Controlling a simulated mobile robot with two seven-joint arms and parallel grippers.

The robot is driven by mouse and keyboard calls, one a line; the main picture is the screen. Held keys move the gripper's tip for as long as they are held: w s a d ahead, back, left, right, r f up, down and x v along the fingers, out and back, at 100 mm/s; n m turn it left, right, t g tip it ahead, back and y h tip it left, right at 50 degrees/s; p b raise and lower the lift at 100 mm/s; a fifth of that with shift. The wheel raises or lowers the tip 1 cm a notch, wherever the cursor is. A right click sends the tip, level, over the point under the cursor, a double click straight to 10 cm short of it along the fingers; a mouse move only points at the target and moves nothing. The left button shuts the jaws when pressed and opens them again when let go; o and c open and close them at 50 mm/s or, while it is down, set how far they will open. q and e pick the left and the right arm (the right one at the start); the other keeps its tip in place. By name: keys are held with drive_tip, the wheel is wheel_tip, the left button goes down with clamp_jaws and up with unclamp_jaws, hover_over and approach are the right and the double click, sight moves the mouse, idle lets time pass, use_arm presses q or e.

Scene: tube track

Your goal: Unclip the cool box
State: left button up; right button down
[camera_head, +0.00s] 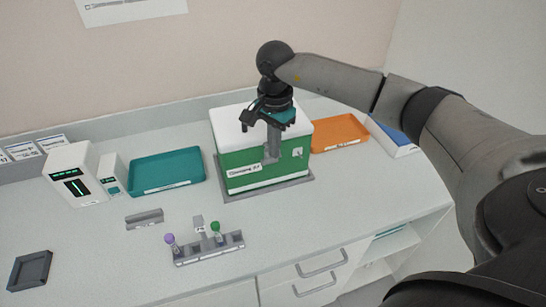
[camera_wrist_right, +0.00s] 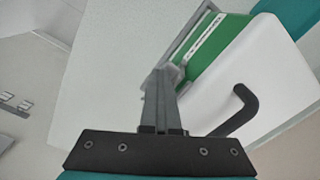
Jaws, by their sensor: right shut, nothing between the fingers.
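The cool box (camera_head: 240,155) has a green body and a white lid (camera_head: 235,122), which looks closed. It stands on a grey base behind the middle of the counter. My right gripper (camera_head: 270,157) is shut and empty, pointing down in front of the box's front face. Its fingers hide the middle of that face, so I cannot see a clip there. In the wrist view the shut fingers (camera_wrist_right: 170,75) overlap the edge of the green cool box (camera_wrist_right: 215,50); I cannot tell if they touch it. A dark bent bar (camera_wrist_right: 243,105) shows over the white lid. My left gripper is out of view.
A teal tray (camera_head: 168,178) lies left of the box and an orange tray (camera_head: 340,136) right of it. A grey rack (camera_head: 210,250) with capped tubes stands in front. White devices (camera_head: 75,172) stand at the left. A dark square holder (camera_head: 30,270) lies front left.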

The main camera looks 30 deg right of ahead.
drive_tip(key=shift+s+f, duration=0.2)
drive_tip(key=shift+f, duration=0.3)
drive_tip(key=shift+s+f, duration=0.15)
drive_tip(key=shift+f, duration=0.3)
drive_tip(key=shift+a+f, duration=0.1)
drive_tip(key=shift+s+a+f, duration=0.15)
drive_tip(key=shift+s+f, duration=0.35)
drive_tip(key=shift+s, duration=0.25)
wheel_tip(320, 180, up, 9)
drive_tip(key=s+p, duration=0.2)
drive_tip(key=p, duration=0.4)
drive_tip(key=shift+a, duration=0.25)
